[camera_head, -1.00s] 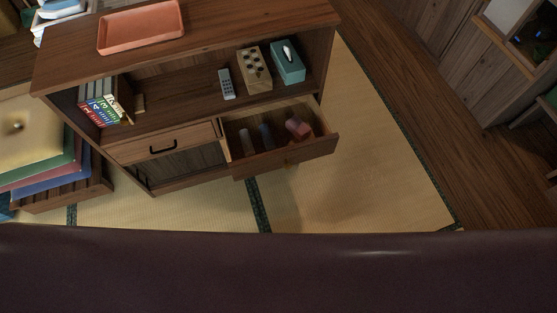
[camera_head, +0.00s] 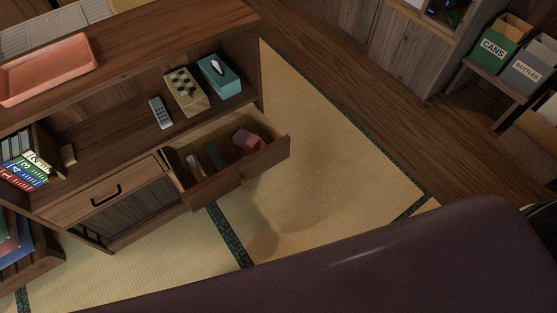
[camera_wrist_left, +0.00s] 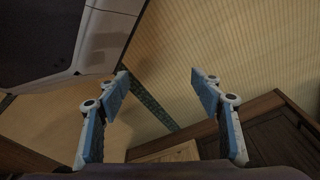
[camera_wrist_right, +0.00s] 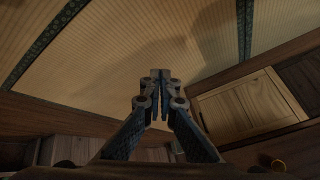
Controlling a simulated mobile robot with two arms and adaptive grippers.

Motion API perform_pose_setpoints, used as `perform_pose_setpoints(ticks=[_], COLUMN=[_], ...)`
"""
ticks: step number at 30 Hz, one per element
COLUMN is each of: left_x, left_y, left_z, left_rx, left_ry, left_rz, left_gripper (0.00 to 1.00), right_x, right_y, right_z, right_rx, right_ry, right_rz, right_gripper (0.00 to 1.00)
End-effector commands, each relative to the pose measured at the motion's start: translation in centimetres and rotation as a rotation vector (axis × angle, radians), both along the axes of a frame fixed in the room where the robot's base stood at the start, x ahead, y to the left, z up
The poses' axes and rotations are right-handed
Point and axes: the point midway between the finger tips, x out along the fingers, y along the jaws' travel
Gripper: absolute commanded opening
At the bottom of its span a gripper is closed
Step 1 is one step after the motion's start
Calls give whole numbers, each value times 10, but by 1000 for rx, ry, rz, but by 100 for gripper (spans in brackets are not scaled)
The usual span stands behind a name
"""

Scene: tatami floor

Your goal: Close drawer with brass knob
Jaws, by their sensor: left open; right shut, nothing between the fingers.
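The drawer (camera_head: 243,172) with the brass knob (camera_head: 246,181) is pulled out from the right side of the wooden cabinet in the head view. A pink block (camera_head: 247,140) and a few other small items lie inside it. Neither gripper shows in the head view. My left gripper (camera_wrist_left: 159,76) is open and empty in the left wrist view, with tatami and dark wood beyond it. My right gripper (camera_wrist_right: 160,76) is shut and empty in the right wrist view.
A shut drawer with a black handle (camera_head: 106,196) sits left of the open one. A remote (camera_head: 161,113), a holed wooden block (camera_head: 184,91) and a teal tissue box (camera_head: 219,76) stand on the shelf. Tatami (camera_head: 330,170) is clear right of the drawer. Bins (camera_head: 490,45) stand far right.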

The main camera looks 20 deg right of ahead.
Motion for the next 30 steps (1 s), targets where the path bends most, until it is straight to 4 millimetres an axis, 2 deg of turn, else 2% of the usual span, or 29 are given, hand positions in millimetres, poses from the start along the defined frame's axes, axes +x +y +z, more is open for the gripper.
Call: perform_pose_setpoints(ticks=[1, 2, 6, 10, 15, 19, 24, 30], left_x=[15, 22, 51, 70, 83, 83, 76, 69], left_y=[-2, -3, -7, -10, -11, -10, -8, -7], left_z=[-2, 3, 28, 57, 100, 134, 169, 188], left_rx=[-2, -3, -6, -8, -11, -12, -12, -12], left_ry=[-16, -21, -46, -70, -100, -121, -142, -148], left_rz=[2, 3, 9, 13, 19, 22, 25, 26], left_gripper=[60, 60, 60, 60, 60, 60, 60, 60], right_x=[21, 33, 83, 124, 164, 184, 195, 200], right_y=[-2, -2, -1, 3, 14, 24, 36, 42], right_z=[-3, 1, 27, 57, 104, 143, 184, 207], right_rx=[41, 72, 233, 409, 670, 880, 1097, 1204], right_ry=[-59, -93, -244, -372, -509, -583, -625, -635], right_rz=[-45, -74, -195, -282, -355, -382, -386, -382], right_gripper=[0, 0, 0, 0, 0, 0, 0, 0])
